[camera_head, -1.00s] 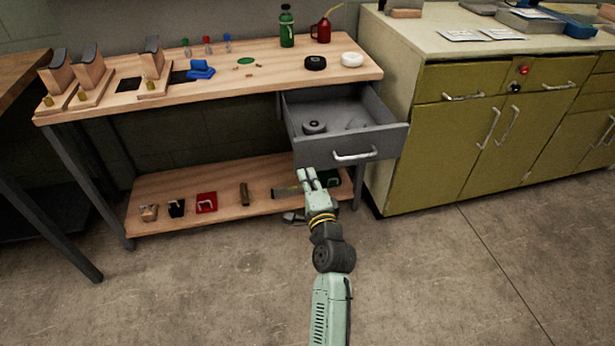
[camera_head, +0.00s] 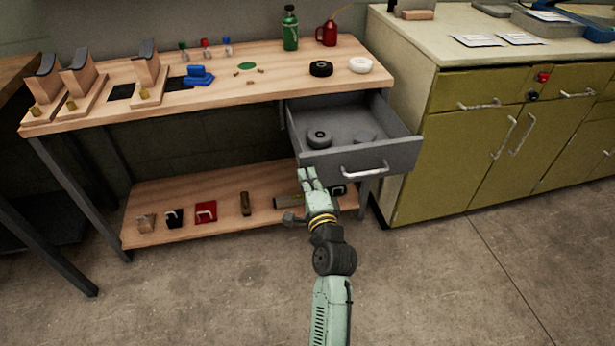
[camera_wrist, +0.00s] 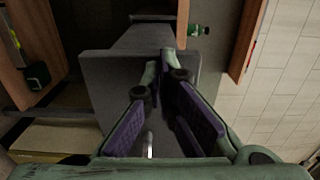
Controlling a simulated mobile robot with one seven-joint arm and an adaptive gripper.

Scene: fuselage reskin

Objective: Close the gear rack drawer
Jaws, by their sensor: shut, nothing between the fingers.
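The grey gear rack drawer (camera_head: 400,154) is pulled out under the right end of the wooden workbench, with a pale bar handle (camera_head: 364,170) on its front. Round dark gears (camera_head: 319,138) lie inside it. My gripper (camera_head: 307,173) is shut and empty, in front of the drawer's lower left front corner in the head view. I cannot tell whether the fingertips touch the drawer.
The bench top (camera_head: 130,85) carries wooden stands, a green bottle (camera_head: 290,28), a red oil can (camera_head: 327,33) and two round rings. A lower shelf (camera_head: 150,190) holds small tools. An olive cabinet (camera_head: 460,150) stands close on the right. The floor in front is clear.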

